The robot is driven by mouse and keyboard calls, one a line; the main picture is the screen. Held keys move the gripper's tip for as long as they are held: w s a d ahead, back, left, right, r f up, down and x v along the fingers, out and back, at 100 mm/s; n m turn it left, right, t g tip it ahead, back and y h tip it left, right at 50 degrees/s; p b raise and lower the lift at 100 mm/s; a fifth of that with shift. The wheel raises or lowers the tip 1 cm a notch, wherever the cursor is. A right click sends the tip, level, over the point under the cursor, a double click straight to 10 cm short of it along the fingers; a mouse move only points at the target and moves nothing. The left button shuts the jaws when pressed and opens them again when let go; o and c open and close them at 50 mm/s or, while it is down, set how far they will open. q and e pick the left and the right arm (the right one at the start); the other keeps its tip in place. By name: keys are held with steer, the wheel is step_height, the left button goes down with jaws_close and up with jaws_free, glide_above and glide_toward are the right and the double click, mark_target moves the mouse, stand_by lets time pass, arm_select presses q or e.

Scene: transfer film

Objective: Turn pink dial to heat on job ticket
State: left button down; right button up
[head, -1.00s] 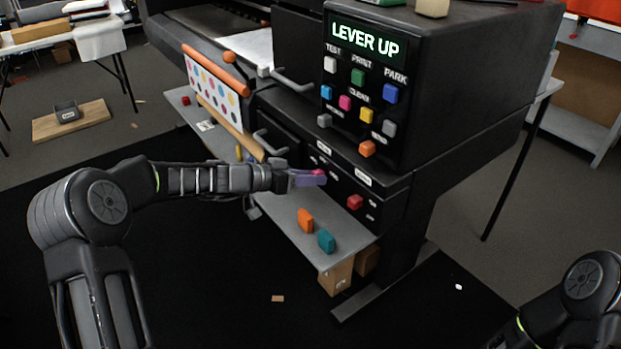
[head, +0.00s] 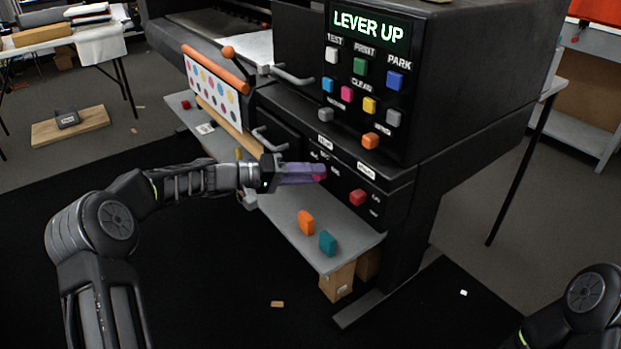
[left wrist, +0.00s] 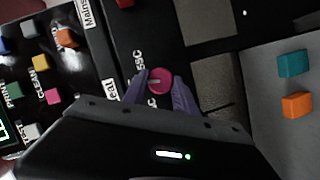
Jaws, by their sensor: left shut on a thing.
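The pink dial (left wrist: 160,82) sits on the machine's black front panel, between the two purple fingers of my left gripper (left wrist: 162,92) in the left wrist view. The fingers are shut on it. In the head view my left gripper (head: 320,175) reaches the panel from the left, and only a bit of pink shows at its fingertips. A pale mark shows on the dial's face. A partly hidden white label ending in "eat" (left wrist: 109,90) is beside the dial. A red dial (head: 357,197) is to the right on the same panel. I cannot make out a job ticket. My right gripper is out of view.
Above the panel is a button box with a "LEVER UP" display (head: 368,24). An orange block (head: 306,222) and a teal block (head: 327,243) lie on the grey shelf (head: 285,228) below. An orange-handled lever (head: 250,74) stands at the left.

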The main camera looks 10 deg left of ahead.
arm_select(q)
steer(key=shift+f+n+t+h+p, duration=0.15)
steer(key=shift+n+t+h, duration=0.5)
steer(key=shift+n, duration=1.8)
steer(key=shift+f+n+t+h+p, duration=0.15)
steer(key=shift+n+t+h, duration=0.45)
steer(key=shift+n, duration=1.8)
steer(key=shift+f+n+t+h+p, duration=0.15)
steer(key=shift+n+t+h, duration=0.5)
steer(key=shift+n, duration=1.8)
steer(key=c, duration=1)
jaws_free()
steer(key=v, duration=0.8)
